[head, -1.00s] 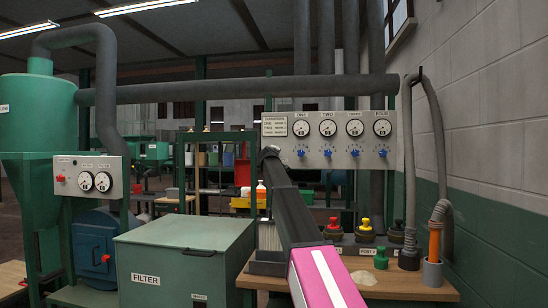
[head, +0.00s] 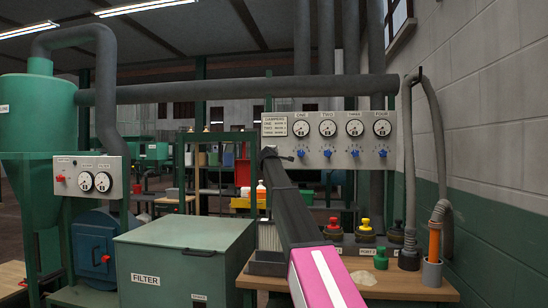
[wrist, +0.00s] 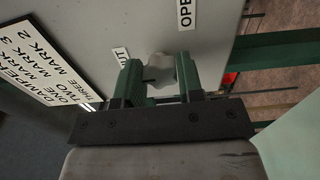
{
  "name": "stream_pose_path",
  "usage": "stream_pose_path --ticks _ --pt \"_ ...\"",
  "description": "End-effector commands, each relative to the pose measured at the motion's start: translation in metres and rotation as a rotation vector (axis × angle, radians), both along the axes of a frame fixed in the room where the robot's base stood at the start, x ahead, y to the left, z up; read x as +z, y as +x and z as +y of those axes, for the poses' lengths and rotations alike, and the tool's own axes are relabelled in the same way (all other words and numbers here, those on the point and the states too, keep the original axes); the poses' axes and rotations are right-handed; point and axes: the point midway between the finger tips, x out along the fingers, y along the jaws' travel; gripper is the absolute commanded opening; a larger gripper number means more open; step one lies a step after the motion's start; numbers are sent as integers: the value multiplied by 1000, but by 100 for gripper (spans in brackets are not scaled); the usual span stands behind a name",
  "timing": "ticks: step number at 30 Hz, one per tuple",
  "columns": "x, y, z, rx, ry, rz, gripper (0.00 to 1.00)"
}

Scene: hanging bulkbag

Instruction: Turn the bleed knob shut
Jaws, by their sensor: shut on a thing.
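The bleed knob (wrist: 158,66) is a pale, lobed knob on a grey panel face in the wrist view. It sits between a label ending in "UT" (wrist: 121,54), partly hidden, and a label reading "OPEN" (wrist: 185,14). My gripper (wrist: 160,75) has its two green fingers on either side of the knob and is shut on it. A short dark line shows by the knob between the fingers. In the head view my dark arm reaches up to the lower left of the gauge panel (head: 345,155); the knob is hidden there.
The "DAMPERS" plate (head: 274,125) is on the panel's left; it also shows in the wrist view (wrist: 40,60). Several gauges and blue knobs line the panel. A green filter box (head: 185,260) stands at front left, and a wooden bench (head: 405,290) with colored knobs at right.

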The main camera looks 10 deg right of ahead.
Motion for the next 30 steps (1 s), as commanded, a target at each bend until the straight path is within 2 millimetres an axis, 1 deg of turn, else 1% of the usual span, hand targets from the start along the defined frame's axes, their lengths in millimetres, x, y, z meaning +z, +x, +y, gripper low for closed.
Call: stream_pose_path --ticks 8,9,11,12,20,23,26,30 --pt "-1 0 0 0 -3 2 11" --pt "-1 0 0 0 -3 2 38" --pt "-1 -1 0 0 -3 2 57" --pt "-1 0 0 0 -3 2 60" --pt "0 -1 0 0 -2 1 60" --pt "0 -4 1 0 -1 0 60" --pt "0 -11 3 0 -1 0 60" --pt "-1 -29 9 1 -1 -1 60"
